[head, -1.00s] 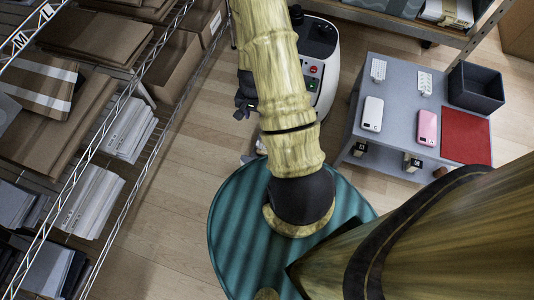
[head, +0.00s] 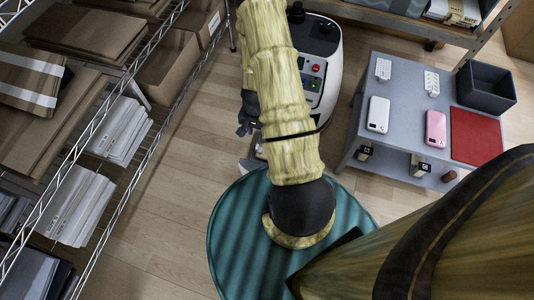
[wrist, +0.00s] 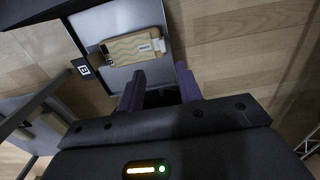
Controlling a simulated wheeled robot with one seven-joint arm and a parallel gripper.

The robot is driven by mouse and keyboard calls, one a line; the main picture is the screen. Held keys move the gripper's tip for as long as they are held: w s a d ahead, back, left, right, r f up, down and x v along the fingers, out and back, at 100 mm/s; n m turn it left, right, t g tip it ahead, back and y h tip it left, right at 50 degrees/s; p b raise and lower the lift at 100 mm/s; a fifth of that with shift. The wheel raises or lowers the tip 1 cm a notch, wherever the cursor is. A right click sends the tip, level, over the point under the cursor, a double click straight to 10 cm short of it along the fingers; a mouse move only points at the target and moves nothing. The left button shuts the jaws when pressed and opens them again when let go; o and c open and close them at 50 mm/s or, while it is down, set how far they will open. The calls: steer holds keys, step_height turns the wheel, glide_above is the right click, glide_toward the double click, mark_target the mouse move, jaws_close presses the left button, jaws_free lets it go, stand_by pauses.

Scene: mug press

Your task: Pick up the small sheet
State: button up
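A small flat piece with a tan wavy pattern and a whitish end (wrist: 135,46) lies on a grey surface (wrist: 98,25) in the wrist view. I cannot tell for sure whether it is the small sheet. My gripper has two purple-grey fingers (wrist: 160,72), apart with nothing seen between them, and the tips point towards the grey surface, just below the patterned piece in the picture. In the head view my dark gripper (head: 248,114) hangs beside the white machine (head: 316,62), its fingers too small to read.
A grey table (head: 400,88) at right bears a white phone-like item (head: 378,114), a pink one (head: 435,128), a red square (head: 475,136) and a dark bin (head: 486,88). A wire shelf (head: 147,155) with cardboard and paper stacks stands at left. Wooden floor (head: 178,205) lies between.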

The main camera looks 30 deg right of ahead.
steer(key=b, duration=0.3)
glide_above(257, 147)
step_height(257, 147, down, 6)
steer(key=shift+s+d+r, duration=0.1)
steer(key=shift+s+d, duration=0.05)
steer(key=f+b, duration=0.4)
steer(key=f, duration=0.1)
steer(key=shift+w+f+b, duration=0.1)
steer(key=shift+w+b, duration=0.2)
stand_by(0.3)
jaws_close()
